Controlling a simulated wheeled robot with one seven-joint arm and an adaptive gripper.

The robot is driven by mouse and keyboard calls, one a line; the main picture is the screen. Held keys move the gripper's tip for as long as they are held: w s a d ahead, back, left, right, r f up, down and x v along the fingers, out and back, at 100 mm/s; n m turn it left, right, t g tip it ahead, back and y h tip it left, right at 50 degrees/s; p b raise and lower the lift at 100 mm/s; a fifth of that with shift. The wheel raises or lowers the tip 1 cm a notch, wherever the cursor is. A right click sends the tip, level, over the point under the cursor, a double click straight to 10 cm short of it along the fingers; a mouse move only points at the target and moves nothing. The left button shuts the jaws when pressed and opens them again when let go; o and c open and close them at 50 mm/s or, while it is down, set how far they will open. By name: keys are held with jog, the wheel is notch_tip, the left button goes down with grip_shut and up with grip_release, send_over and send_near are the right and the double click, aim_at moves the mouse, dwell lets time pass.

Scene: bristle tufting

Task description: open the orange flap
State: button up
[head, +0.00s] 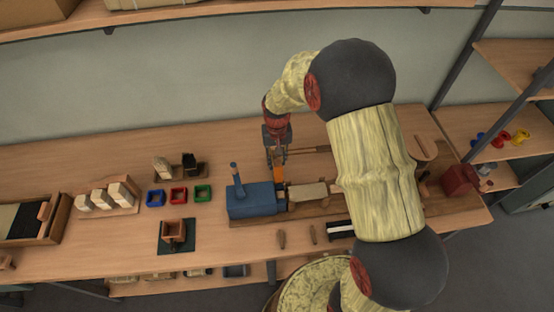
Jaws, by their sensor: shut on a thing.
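The orange flap (279,174) is a small upright strip at the back right corner of a blue machine (254,201) on the workbench. My gripper (277,161) reaches down from above and behind, with its fingers at the flap's upper end. It is shut on the flap, and the fingers cover its top. The flap's lower edge and its hinge are too small to make out.
A pale block (307,192) lies right of the machine, partly under my arm. Blue, red (179,195) and green bins stand to the left.

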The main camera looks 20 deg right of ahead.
grip_shut()
jog(key=shift+s, duration=0.1)
dwell(0.3)
jog(key=shift+s+a+r+t+b, duration=0.1)
jog(key=shift+s+r+t+b, duration=0.05)
jog(key=shift+s+t+b, duration=0.4)
jog(key=shift+s+a+r+t+b, duration=0.15)
jog(key=shift+s+t+b, duration=0.25)
jog(key=shift+t+b, duration=0.2)
jog(key=shift+d, duration=0.1)
jog(key=o, duration=0.7)
grip_release()
jog(key=shift+c, duration=0.2)
jog(key=v, duration=1.2)
jog(key=shift+a, duration=0.2)
